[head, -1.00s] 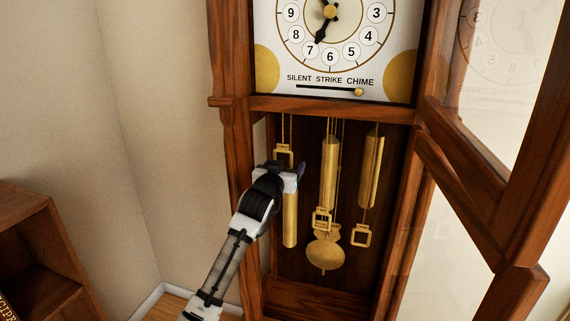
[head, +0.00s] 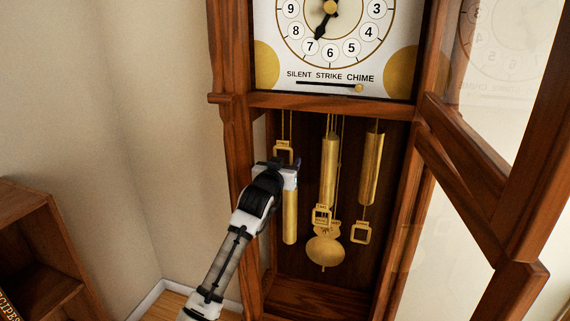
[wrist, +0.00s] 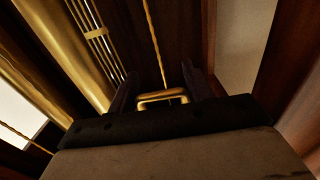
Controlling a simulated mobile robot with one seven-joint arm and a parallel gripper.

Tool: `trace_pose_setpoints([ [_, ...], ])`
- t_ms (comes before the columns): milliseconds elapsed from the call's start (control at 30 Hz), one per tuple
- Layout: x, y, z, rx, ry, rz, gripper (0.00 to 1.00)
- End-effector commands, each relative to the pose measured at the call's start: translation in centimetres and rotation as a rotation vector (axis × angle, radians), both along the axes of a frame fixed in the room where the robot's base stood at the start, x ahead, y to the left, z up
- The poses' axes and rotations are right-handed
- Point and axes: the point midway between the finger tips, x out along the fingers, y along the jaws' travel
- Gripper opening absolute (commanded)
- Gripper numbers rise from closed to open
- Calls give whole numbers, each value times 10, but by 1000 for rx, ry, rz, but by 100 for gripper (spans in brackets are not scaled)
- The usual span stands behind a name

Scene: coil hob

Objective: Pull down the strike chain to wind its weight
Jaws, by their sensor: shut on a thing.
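The clock's left chain (head: 291,125) runs down to a gold pull ring (head: 283,150) at the left of the case. In the wrist view the pull ring (wrist: 163,96) sits between the two dark fingers of my gripper (wrist: 165,88), with the chain (wrist: 154,40) rising from it. My gripper (head: 287,165) is shut on this ring. The left brass weight (head: 290,218) hangs low, its upper part hidden behind my gripper. The middle weight (head: 329,160) and right weight (head: 371,168) hang higher. I cannot read the ring's label.
A middle pull ring (head: 321,215) and right pull ring (head: 360,233) hang lower than the left one. The pendulum bob (head: 324,251) hangs behind. The clock's glazed door (head: 472,165) stands open at the right. The wooden case post (head: 237,170) is close to my arm's left.

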Motion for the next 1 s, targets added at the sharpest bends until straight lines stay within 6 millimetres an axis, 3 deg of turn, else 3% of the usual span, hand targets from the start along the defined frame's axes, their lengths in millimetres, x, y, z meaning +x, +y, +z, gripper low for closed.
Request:
trace_pose_setpoints([
  [267,0,-2,-61,-2,13,-2,0],
  [700,0,-2,-201,-1,19,-3,0],
  [1000,0,-2,-259,1,18,-3,0],
])
